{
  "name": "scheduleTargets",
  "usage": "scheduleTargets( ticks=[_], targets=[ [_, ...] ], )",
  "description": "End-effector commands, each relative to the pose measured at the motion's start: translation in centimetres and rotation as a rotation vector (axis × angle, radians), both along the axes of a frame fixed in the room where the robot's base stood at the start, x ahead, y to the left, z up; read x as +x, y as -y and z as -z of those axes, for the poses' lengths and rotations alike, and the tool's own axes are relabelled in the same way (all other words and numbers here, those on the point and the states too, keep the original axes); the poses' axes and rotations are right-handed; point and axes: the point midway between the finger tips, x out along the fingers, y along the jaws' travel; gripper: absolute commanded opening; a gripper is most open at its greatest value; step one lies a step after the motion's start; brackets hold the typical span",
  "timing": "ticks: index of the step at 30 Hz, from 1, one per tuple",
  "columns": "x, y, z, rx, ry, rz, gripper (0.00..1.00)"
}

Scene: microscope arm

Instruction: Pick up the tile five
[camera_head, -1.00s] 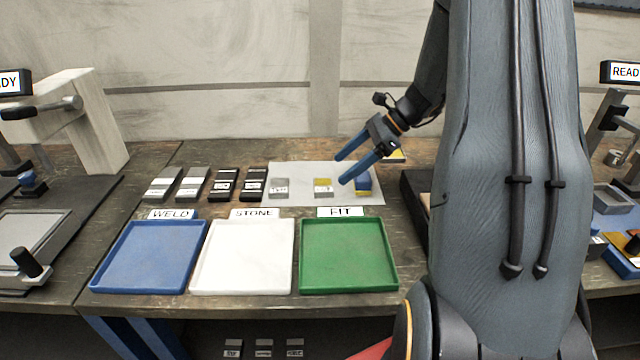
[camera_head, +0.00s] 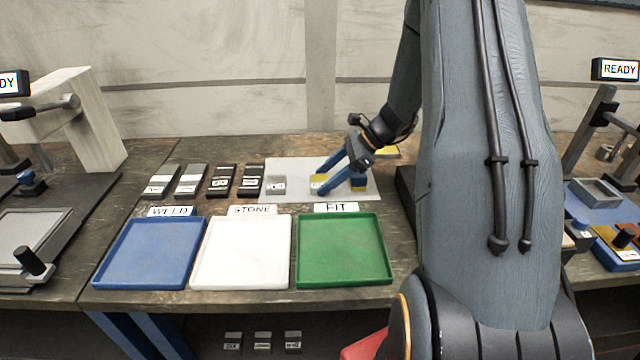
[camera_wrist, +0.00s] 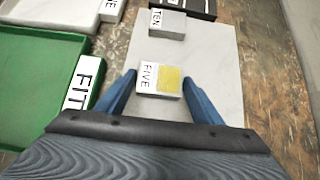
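Tile five (camera_wrist: 158,80) has a white label reading FIVE and a yellow part. It lies flat on the pale sheet (camera_wrist: 215,65) in the wrist view, and its yellow part also shows in the head view (camera_head: 317,179). My gripper (camera_wrist: 160,74) is open, with one blue finger on each side of tile five and visible gaps between. In the head view, my gripper (camera_head: 320,182) hides part of the tile. I cannot tell how far the fingertips are above the sheet.
Blue (camera_head: 148,286), white (camera_head: 240,286) and green (camera_head: 345,282) trays stand in front. Several grey and black tiles (camera_head: 221,181) lie farther left.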

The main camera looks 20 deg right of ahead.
Motion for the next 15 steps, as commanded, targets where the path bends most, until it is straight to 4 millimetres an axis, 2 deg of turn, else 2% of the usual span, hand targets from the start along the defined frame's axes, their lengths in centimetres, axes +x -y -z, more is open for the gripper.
scheduleTargets(
  ticks=[1, 8, 15],
  targets=[
    [0.01, -0.01, -0.01, 0.0, 0.0, 0.0, 0.51],
    [0.0, -0.02, -0.03, 0.0, 0.0, 0.0, 0.12],
    [0.05, 0.01, -0.2, 0.0, 0.002, 0.0, 0.12]
  ],
)
